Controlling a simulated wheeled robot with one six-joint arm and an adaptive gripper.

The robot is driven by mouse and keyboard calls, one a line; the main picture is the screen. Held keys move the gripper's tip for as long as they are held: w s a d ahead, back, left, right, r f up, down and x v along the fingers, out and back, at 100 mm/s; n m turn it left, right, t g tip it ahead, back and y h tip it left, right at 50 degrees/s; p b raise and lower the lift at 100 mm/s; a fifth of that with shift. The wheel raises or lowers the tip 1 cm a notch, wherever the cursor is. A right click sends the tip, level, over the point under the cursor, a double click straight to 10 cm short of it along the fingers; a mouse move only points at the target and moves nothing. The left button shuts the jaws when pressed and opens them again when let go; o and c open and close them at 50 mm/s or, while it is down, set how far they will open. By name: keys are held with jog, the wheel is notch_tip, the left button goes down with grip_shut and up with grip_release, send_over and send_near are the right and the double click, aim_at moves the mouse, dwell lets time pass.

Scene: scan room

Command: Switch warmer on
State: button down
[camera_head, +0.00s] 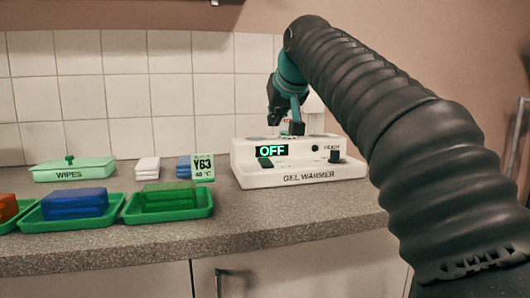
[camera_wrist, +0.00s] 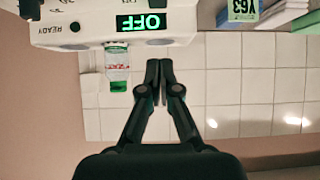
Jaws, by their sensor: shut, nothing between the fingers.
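The white gel warmer (camera_head: 240,172) stands on the counter in the head view, its display (camera_head: 271,151) reading OFF in green. A black switch (camera_head: 265,162) sits below the display, and a black knob (camera_head: 335,157) sits at the right. The small lamp by READY (camera_head: 314,148) looks dark. In the wrist view the warmer (camera_wrist: 95,33) is upside down at the top, with the OFF display (camera_wrist: 141,22) in sight. My gripper (camera_head: 293,130) is over the warmer's top, behind its front panel; whether it touches cannot be told. Its fingers (camera_wrist: 160,66) are closed together and empty.
A bottle with a green cap (camera_wrist: 117,72) is beside the fingers in the wrist view. Left of the warmer are a Y63 card (camera_head: 202,167), green trays (camera_head: 167,217) with coloured blocks, and a wipes box (camera_head: 72,171). A tiled wall (camera_head: 120,85) stands behind.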

send_over(264, 161)
jog(key=s, duration=0.1)
jog(key=f, duration=0.6)
jog(key=shift+d, duration=0.3)
notch_tip(264, 161, down, 2)
jog(key=shift+w+f+b, duration=0.15)
jog(key=shift+f+b, duration=0.1)
jog(key=shift+b, duration=0.35)
jog(key=shift+w+a+f, duration=0.1)
jog(key=shift+f, duration=0.65)
jog(key=shift+w+f, duration=0.1)
jog(key=shift+f, duration=0.2)
jog(key=shift+s+d+f+b, duration=0.2)
jog(key=shift+s+b, duration=0.3)
jog(key=shift+s, duration=0.2)
